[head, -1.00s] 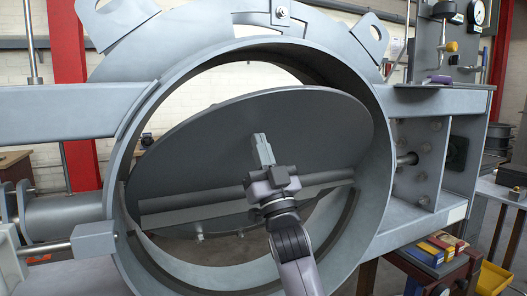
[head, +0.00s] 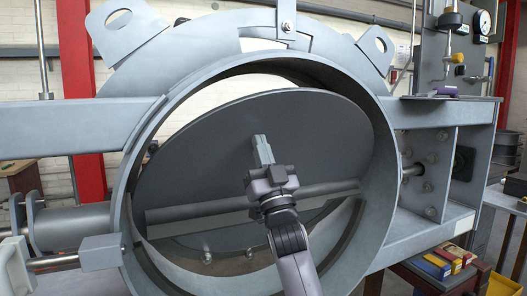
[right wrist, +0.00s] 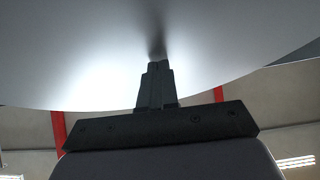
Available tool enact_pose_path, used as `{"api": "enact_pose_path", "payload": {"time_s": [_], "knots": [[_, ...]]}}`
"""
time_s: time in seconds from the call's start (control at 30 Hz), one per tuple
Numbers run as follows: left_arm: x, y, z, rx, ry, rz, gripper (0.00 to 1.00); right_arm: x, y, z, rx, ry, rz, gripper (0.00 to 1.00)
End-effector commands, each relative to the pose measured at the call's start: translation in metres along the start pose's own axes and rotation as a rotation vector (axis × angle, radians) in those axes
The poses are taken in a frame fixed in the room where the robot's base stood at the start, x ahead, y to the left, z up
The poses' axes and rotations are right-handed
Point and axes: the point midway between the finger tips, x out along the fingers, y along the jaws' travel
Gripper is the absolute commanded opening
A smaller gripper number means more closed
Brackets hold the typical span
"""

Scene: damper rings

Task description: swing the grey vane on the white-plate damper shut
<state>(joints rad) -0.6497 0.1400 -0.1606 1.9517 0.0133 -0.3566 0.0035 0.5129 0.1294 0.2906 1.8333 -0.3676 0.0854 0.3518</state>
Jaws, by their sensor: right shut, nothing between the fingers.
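The grey vane (head: 200,160) is a large disc inside the round damper ring (head: 128,190). It is tilted, with open gaps above and below it, and a bar (head: 190,222) runs across its lower part. My right gripper (head: 261,140) is shut and empty, with its fingertips at the vane's face. In the right wrist view the shut fingers (right wrist: 157,75) reach up to the vane's pale surface (right wrist: 80,60) and seem to touch it. My left gripper is not in view.
A beam (head: 70,128) runs left of the ring, with a cylinder and rod (head: 75,258) below it. At right are a bracket frame (head: 430,170), a gauge (head: 483,21) with valves, and a table holding small boxes (head: 440,263).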

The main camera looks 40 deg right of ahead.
Motion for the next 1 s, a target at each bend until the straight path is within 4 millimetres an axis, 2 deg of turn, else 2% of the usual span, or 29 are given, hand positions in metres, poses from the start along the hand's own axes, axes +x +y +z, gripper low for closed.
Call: {"api": "enact_pose_path", "payload": {"time_s": [0.5, 1.0], "knots": [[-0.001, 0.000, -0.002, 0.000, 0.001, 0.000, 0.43, 0.007, 0.001, -0.001, -0.001, 0.006, 0.001, 0.00], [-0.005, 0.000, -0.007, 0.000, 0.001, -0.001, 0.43, 0.031, 0.001, 0.007, -0.002, 0.007, 0.002, 0.00]]}}
